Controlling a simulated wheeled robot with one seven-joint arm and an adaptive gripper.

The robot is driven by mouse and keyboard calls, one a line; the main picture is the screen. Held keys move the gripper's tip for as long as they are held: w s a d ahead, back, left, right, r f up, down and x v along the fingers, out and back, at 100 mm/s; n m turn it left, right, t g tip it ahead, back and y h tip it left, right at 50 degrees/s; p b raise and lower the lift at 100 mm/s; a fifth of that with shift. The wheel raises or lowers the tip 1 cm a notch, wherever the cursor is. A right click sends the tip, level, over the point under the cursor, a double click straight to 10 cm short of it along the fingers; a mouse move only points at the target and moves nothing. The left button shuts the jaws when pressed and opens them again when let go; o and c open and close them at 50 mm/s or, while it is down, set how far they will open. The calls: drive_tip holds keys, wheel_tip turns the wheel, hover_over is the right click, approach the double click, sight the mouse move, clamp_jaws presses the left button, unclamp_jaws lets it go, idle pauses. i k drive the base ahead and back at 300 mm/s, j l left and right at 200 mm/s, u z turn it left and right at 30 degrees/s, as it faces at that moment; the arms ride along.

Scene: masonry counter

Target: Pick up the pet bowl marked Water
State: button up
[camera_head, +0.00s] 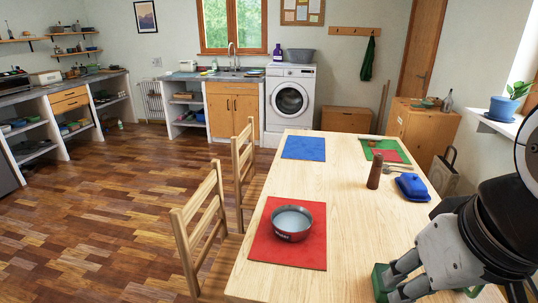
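A round metal bowl (292,223) with a dark reddish outside and pale grey inside stands upright on a red placemat (260,248) on the wooden table. Pale lettering shows on its near side, too small to read for certain. My gripper (397,286) is at the lower right, well to the right of the bowl and apart from it. Its dark fingers overlap a green object (379,284) at the table's near right. I cannot tell whether they touch it or how far they are apart.
A blue placemat (304,147) and a green placemat (372,145) lie at the far end. Wooden chairs (199,226) line the left side. The table between bowl and gripper is clear.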

sight(290, 223)
drive_tip(key=i+j, duration=0.3)
drive_tip(key=i, duration=0.2)
drive_tip(key=i+j+z, duration=0.1)
drive_tip(key=i+j, duration=0.2)
drive_tip(key=i, duration=0.2)
